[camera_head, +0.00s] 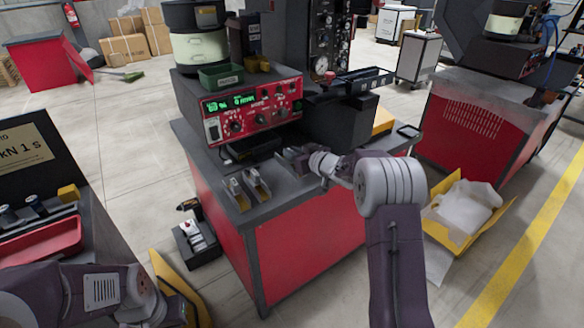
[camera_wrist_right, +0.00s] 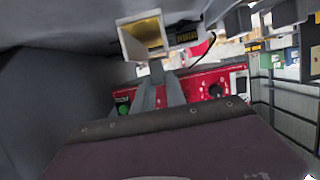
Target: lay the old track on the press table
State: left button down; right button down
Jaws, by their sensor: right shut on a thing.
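My right gripper (camera_head: 297,158) is low over the grey top of the red cabinet (camera_head: 310,232), in front of the red control panel (camera_head: 240,117). In the right wrist view its grey fingers (camera_wrist_right: 159,85) come close together at a pale piece with a gold inside (camera_wrist_right: 145,36). The held thing, taken to be the old track, is mostly hidden in the head view. My left arm shows at the lower left, and its gripper is not visible. A dark table with a sign reading "kN 1 s" (camera_head: 25,148), likely the press table, stands at the left edge.
Two small metal brackets (camera_head: 236,194) (camera_head: 257,184) stand on the cabinet's front left corner. A red tray (camera_head: 40,241) and yellow block (camera_head: 68,193) are on the left table. A black case (camera_head: 196,241) lies on the floor between. A yellow bin (camera_head: 470,210) stands right.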

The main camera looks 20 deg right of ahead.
notch_tip(320, 180, down, 4)
jog(key=shift+f+b, duration=0.15)
jog(key=shift+b, duration=0.9)
jog(key=shift+w, duration=0.1)
jog(key=c, duration=1.8)
grip_release()
jog(key=o, duration=0.4)
jog(key=shift+o, duration=0.2)
